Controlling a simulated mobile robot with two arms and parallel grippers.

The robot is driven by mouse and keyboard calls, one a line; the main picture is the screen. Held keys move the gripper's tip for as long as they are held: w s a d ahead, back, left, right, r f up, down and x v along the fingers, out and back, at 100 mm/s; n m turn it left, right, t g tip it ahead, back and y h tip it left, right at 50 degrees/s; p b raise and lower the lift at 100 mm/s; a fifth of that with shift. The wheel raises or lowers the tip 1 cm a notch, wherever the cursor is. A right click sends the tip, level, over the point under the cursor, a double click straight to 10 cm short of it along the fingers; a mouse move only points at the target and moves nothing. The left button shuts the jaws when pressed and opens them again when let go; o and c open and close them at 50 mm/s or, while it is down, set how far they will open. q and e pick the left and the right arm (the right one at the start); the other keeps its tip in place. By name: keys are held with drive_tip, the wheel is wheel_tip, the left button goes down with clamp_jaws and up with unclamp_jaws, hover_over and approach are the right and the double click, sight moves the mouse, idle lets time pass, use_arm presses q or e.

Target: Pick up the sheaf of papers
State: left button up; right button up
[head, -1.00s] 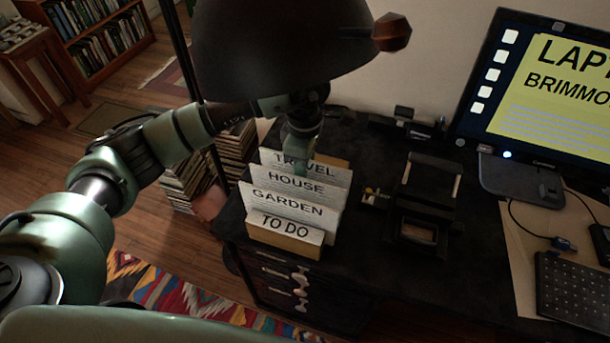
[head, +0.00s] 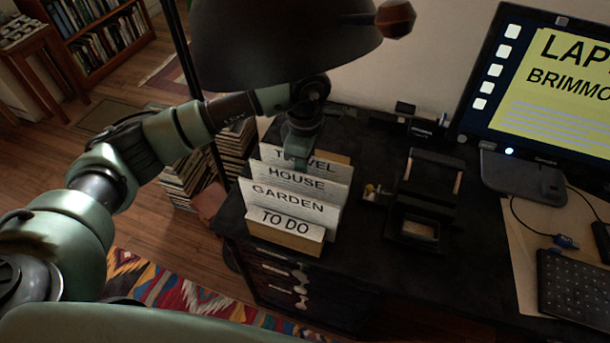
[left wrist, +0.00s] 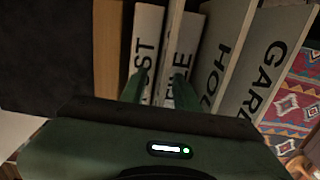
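The papers stand upright as labelled sheets in a wooden holder (head: 285,241) at the desk's left end. The labels read TRAVEL (head: 291,156), HOUSE (head: 300,182), GARDEN (head: 290,208) and TO DO (head: 284,220), back to front. My left gripper (head: 297,160) reaches down at the back of the holder, partly covering the TRAVEL sheet. In the left wrist view my left gripper (left wrist: 161,90) has its two fingers apart, among the rear sheets. One rear sheet (left wrist: 149,32) has a label ending in "ST". Fingertip contact is unclear. My right gripper is not in view.
A dark lamp shade (head: 290,40) hangs above my left arm. A dark device (head: 424,205) stands right of the holder, with a monitor (head: 545,85) and keyboard (head: 575,290) farther right. Stacked books (head: 190,185) stand on the floor behind the desk's left end.

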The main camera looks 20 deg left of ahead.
use_arm(q)
clamp_jaws()
idle(0.5)
